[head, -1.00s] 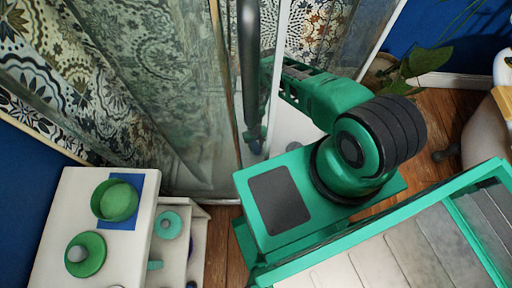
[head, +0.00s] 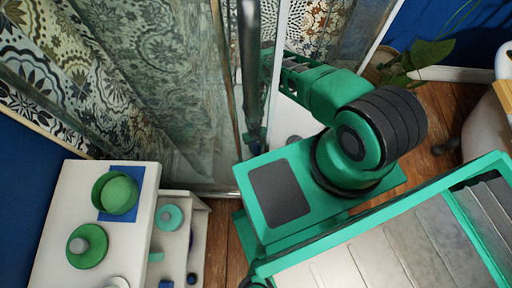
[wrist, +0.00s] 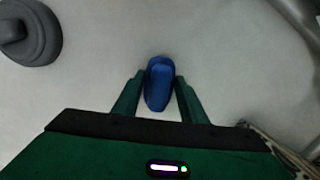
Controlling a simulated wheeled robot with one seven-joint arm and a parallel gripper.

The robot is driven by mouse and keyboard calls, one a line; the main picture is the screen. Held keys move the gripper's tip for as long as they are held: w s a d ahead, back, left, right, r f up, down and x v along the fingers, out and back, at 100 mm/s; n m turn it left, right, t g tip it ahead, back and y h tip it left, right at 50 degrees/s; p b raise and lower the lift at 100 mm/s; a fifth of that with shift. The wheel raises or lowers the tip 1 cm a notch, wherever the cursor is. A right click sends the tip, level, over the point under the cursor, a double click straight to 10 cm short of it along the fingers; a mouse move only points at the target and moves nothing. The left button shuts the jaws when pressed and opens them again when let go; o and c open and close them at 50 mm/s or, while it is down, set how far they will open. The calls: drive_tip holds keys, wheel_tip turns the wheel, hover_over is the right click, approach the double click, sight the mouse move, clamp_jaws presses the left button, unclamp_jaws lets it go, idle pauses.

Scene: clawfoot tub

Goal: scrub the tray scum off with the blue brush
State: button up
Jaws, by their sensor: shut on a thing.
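My gripper (wrist: 160,95) is shut on the blue brush (wrist: 159,82) in the wrist view, its two green fingers on either side of it. The brush is over a pale, smooth surface (wrist: 105,75) that looks like the shower tray; I cannot tell whether it touches. No distinct scum patch stands out on it. A white strip of the tray (head: 290,122) shows beside the arm.
A dark grey round fitting (wrist: 28,30) is at the wrist view's upper left. In the head view, patterned glass (head: 150,95) and a metal post (head: 250,75) border the arm. A white cabinet (head: 75,190) with green pots and an open drawer stands left; a plant (head: 425,58) stands right.

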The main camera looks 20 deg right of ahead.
drive_tip(key=shift+s, duration=0.15)
drive_tip(key=shift+s+a, duration=0.3)
drive_tip(key=shift+s, duration=0.4)
drive_tip(key=shift+s+a, duration=0.3)
drive_tip(key=shift+s, duration=0.35)
drive_tip(key=shift+s+a, duration=0.3)
drive_tip(key=shift+s, duration=0.4)
drive_tip(key=shift+s, duration=0.1)
drive_tip(key=shift+s+a, duration=0.3)
drive_tip(key=shift+s, duration=0.4)
drive_tip(key=shift+s+a, duration=0.3)
drive_tip(key=shift+s, duration=0.4)
drive_tip(key=shift+s+a, duration=0.3)
drive_tip(key=shift+s, duration=0.4)
wheel_tip(320, 180, up, 7)
drive_tip(key=shift+w, duration=0.1)
